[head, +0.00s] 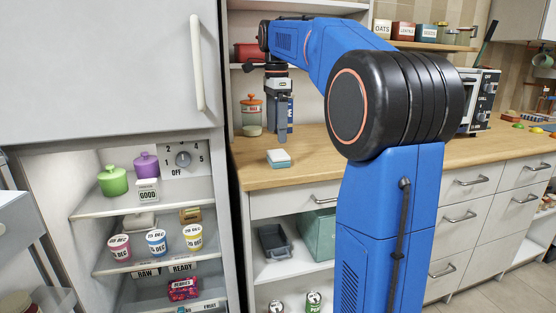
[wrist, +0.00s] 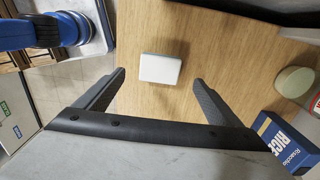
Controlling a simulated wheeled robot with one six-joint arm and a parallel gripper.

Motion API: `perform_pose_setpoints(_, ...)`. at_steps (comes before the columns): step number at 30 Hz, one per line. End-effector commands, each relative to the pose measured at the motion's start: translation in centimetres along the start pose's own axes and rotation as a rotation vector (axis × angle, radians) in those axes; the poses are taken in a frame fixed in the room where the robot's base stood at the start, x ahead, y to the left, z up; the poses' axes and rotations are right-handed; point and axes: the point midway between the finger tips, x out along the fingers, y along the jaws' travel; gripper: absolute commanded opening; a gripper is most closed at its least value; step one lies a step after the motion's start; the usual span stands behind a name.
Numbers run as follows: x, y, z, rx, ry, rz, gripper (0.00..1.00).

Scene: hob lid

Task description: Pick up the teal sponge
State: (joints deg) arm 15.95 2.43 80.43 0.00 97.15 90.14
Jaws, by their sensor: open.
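The teal sponge (head: 279,160) lies flat on the wooden counter near its front edge, with a white top face and a teal lower layer. In the wrist view only the white top of the sponge (wrist: 160,68) shows clearly. My gripper (head: 281,138) points down over the counter, with its fingertips just above the sponge in the head view. In the wrist view my gripper (wrist: 157,77) is open and empty, and the sponge appears between and slightly beyond the fingertips. The exact height gap is hard to tell.
A blue rice box (wrist: 280,138) and a jar (wrist: 294,82) stand close on the right in the wrist view. In the head view the jar with the orange lid (head: 251,116) stands behind the sponge. A fridge (head: 110,70) stands left of the counter (head: 330,160). The counter around the sponge is clear.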

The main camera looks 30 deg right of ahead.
Motion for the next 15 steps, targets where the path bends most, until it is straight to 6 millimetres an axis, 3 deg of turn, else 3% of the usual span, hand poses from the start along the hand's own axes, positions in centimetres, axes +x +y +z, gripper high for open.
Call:
perform_pose_setpoints(10,2.6,0.0,-0.2,0.0,0.0,0.002,0.88)
perform_pose_setpoints(15,4.9,0.0,-0.6,0.0,0.0,0.001,0.88)
